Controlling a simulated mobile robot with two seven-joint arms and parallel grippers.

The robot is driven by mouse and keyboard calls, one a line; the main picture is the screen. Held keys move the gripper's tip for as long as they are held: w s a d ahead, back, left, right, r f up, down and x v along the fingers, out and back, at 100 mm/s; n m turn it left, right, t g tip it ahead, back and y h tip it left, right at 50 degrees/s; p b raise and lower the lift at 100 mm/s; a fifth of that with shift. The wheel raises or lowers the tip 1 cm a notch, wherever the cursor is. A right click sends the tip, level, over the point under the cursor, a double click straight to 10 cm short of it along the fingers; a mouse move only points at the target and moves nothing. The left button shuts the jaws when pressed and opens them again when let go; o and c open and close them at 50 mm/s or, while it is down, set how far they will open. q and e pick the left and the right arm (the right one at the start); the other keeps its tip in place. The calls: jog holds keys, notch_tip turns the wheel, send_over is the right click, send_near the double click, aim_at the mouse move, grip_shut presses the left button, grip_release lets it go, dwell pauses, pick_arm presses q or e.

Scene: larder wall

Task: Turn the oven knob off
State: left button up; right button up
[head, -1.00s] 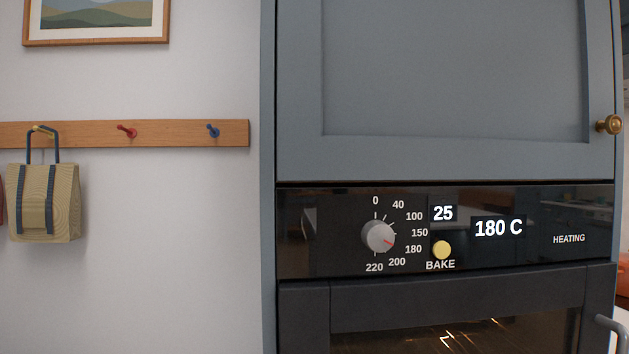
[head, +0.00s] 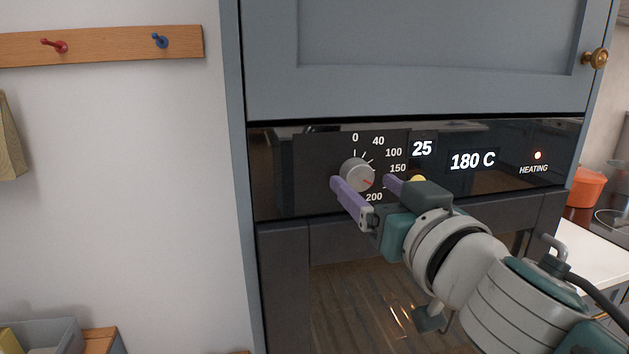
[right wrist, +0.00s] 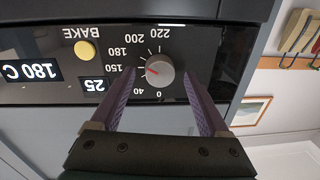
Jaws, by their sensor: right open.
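The oven knob (head: 357,173) is a round grey dial with a red mark, on the black oven panel (head: 275,185). Its mark points to the lower right, near 180, and 0 is at the top of the scale. My right gripper (head: 363,181) is open in front of the panel, one purple finger on each side of the knob. The display reads 180 C (head: 472,161). My left gripper is not in view.
The yellow BAKE button (right wrist: 85,49) is beside the knob scale. A blue-grey cabinet (head: 420,60) is above, the oven door (head: 285,285) below. A peg rail (head: 110,44) is on the left wall.

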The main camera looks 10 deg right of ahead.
jog(key=shift+w, duration=0.4)
jog(key=shift+c, duration=0.3)
grip_shut()
